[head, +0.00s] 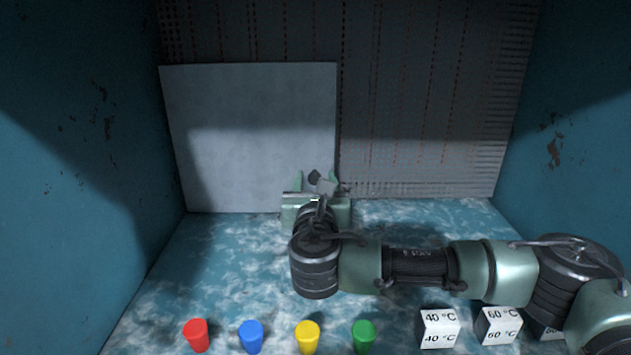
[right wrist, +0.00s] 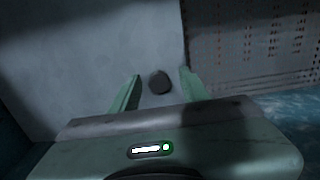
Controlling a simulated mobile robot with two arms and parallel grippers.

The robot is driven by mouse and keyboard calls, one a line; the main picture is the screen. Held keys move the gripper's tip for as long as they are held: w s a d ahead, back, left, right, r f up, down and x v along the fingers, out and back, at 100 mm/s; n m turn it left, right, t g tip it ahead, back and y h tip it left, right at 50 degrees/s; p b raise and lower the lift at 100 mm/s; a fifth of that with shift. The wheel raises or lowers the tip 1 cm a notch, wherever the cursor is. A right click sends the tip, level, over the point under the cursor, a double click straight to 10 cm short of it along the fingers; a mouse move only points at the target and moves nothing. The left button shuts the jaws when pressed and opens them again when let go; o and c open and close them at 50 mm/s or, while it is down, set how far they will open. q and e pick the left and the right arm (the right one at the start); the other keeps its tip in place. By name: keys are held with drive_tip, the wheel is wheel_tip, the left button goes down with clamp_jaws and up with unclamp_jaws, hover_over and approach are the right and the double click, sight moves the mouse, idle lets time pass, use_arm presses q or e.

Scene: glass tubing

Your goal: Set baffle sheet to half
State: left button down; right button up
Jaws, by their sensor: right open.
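The baffle sheet (head: 250,110) is a flat pale grey panel standing against the back wall. It covers about the left half of that wall, and it fills the left of the right wrist view (right wrist: 80,70). A small dark knob (head: 314,177) sits low on the sheet near its right edge. My right gripper (head: 315,182) is open in front of the sheet. In the right wrist view the knob (right wrist: 160,83) shows between its two spread green fingers, apart from both. My left gripper is not in view.
The right half of the back wall (head: 430,100) is bare, with rows of reddish perforations. Red (head: 197,335), blue (head: 251,336), yellow (head: 307,337) and green (head: 364,336) cups stand in front. White cubes marked 40 °C (head: 439,328) and 60 °C (head: 499,325) stand right. Blue walls flank both sides.

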clamp_jaws()
idle(1.3)
